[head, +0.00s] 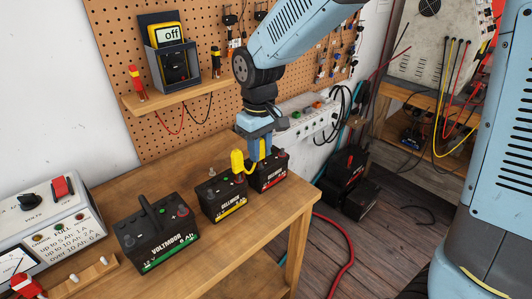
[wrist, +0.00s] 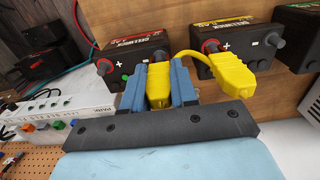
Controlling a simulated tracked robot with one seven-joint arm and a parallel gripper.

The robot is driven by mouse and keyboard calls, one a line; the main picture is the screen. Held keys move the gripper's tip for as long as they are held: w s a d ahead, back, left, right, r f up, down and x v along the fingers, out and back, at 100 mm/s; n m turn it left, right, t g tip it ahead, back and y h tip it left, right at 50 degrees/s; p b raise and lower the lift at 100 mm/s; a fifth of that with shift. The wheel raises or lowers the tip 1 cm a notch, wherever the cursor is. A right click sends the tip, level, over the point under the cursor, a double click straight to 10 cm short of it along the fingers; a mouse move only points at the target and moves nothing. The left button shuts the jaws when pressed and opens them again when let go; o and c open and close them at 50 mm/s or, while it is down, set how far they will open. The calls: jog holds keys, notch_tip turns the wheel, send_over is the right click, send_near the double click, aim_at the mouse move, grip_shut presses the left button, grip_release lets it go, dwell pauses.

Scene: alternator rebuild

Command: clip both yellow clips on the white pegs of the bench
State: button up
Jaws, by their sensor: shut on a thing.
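My gripper (head: 258,152) is shut on a yellow clip, which shows between the blue fingers (wrist: 160,80) in the wrist view as the held yellow clip (wrist: 158,93). It is over the red-striped battery (head: 270,172), by a terminal; I cannot tell whether it touches. A yellow cable joins it to the other yellow clip (wrist: 235,74), beside my gripper, in front of the yellow-striped battery (wrist: 222,38). That clip also shows in the head view (head: 237,162); whether it grips anything is unclear. Two white pegs (head: 73,278) (head: 104,260) stand bare on a wooden strip at lower left.
A black battery with a tall handle (head: 158,232) stands on the bench (head: 115,190), between the pegs and my gripper. A grey power supply (head: 42,225) is at left. A pegboard (head: 120,60) with a shelf and meter (head: 168,36) rises behind. The bench ends at right.

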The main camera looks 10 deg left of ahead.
jog(key=shift+r, duration=2)
jog(key=w+a, duration=0.9)
jog(key=w, duration=0.3)
jog(key=f, duration=0.8)
jog(key=shift+w+f, duration=0.2)
jog(key=shift+f, duration=0.75)
jog(key=shift+f, duration=0.15)
jog(key=shift+f, duration=0.95)
